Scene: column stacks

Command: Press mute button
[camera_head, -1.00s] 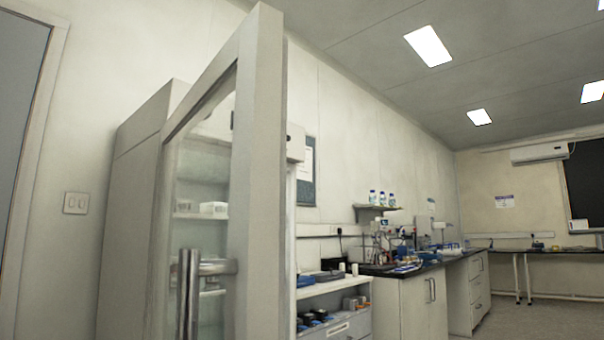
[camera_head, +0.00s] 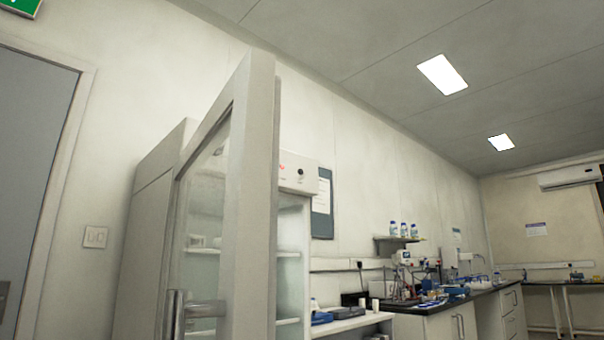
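A tall pale cabinet (camera_head: 150,230) stands against the left wall with its glass door (camera_head: 205,210) swung open toward me. A control panel (camera_head: 298,173) sits on the cabinet's top front edge, just right of the open door's frame. It carries a small red display or mark and a dark round knob or button. I cannot make out which part is the mute button. The door's frame hides the panel's left end. Neither of my grippers is in view.
The open door's thick frame (camera_head: 250,200) and metal handle (camera_head: 176,313) stand in front of the cabinet. A counter (camera_head: 455,312) with lab equipment runs along the wall to the right. A grey room door (camera_head: 35,190) is at the far left.

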